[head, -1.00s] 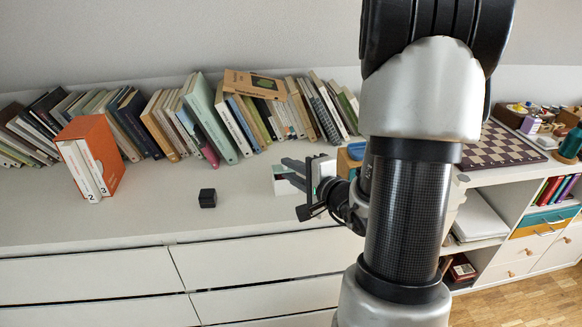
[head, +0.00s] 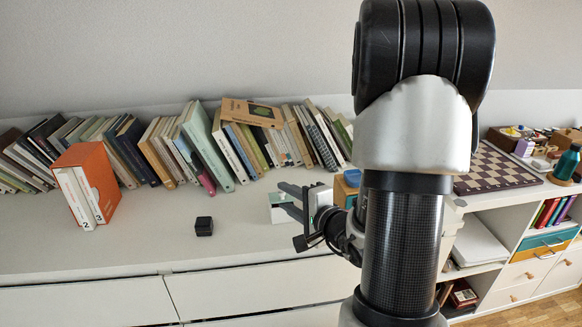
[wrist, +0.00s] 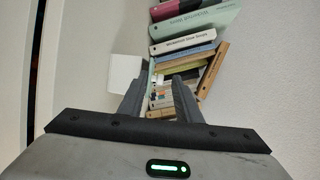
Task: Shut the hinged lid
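A small white box (head: 276,214) with a greenish edge stands on the white cabinet top, partly hidden by my gripper. In the wrist view a pale square panel (wrist: 124,70) shows just beyond the left fingertip; it appears to be part of this box, perhaps its lid. How far the lid is open cannot be told. My gripper (head: 287,199) is at the box, its two fingers apart and pointing left in the head view. The fingers also show in the wrist view (wrist: 157,88), with nothing held between them. Whether a finger touches the box is unclear.
Leaning books (head: 205,148) line the wall behind. An orange slipcase (head: 104,176) and a black cube (head: 204,226) stand to the left. A wooden box with a blue item (head: 352,178) is behind my arm. A chessboard (head: 497,170) lies at right. The cabinet top's front is clear.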

